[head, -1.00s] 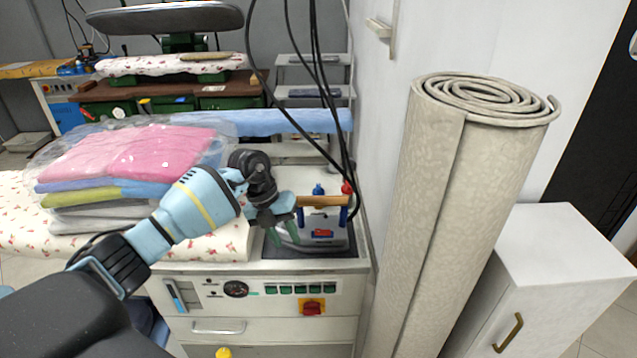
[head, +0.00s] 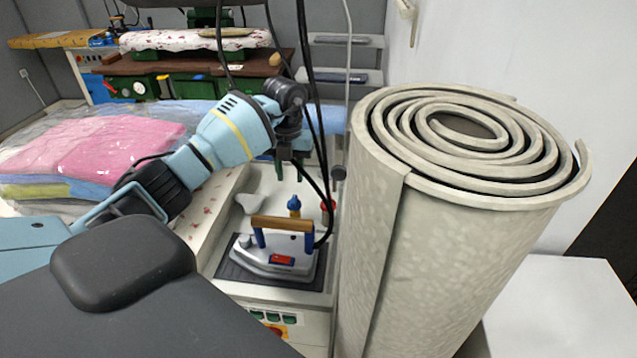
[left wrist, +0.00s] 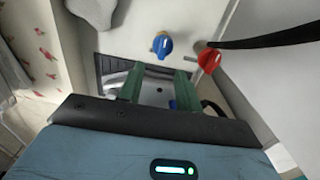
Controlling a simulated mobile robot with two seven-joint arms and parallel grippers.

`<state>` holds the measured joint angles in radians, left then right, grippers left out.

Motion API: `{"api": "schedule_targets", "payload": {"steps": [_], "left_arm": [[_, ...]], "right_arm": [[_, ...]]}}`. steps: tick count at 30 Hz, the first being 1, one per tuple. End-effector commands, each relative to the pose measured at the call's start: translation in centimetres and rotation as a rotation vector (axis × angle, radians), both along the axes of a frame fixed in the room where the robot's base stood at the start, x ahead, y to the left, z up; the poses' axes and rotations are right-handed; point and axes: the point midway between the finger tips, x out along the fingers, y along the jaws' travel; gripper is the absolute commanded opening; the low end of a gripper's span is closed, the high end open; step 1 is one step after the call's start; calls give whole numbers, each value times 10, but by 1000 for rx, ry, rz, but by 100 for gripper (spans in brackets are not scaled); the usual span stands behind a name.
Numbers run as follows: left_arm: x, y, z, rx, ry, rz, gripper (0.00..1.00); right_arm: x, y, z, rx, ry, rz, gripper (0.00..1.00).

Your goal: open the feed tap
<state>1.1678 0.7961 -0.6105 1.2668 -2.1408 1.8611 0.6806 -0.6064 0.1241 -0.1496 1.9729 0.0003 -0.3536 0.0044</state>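Two small taps, one with a blue knob (head: 294,205) and one with a red knob (head: 327,208), stand on the white cabinet top behind the iron. The left wrist view shows the blue knob (left wrist: 162,44) and the red knob (left wrist: 208,60) beyond my fingertips. I cannot tell by marking which is the feed tap. My left gripper (head: 286,168) is above and behind the taps in the head view, pointing down. Its green fingers (left wrist: 158,82) are apart with nothing held, and touch neither knob. My right gripper is out of view.
An iron (head: 275,262) with a wooden handle rests on a dark mat (head: 235,273) in front of the taps. Black cables hang close beside my left gripper. A tall rolled carpet (head: 440,270) stands close on the right. Bagged folded clothes (head: 95,148) lie at left.

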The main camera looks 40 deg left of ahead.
Motion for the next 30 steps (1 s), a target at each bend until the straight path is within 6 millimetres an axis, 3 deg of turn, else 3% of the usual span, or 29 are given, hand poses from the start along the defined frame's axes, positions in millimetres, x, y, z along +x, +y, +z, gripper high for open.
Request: {"api": "schedule_targets", "payload": {"steps": [11,24,30], "left_arm": [[0,0,-3,0,1,0,35],[-1,0,-60,-1,2,0,35],[-1,0,-76,-1,0,-1,35]], "right_arm": [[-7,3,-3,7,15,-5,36],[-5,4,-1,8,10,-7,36],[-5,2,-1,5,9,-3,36]]}}
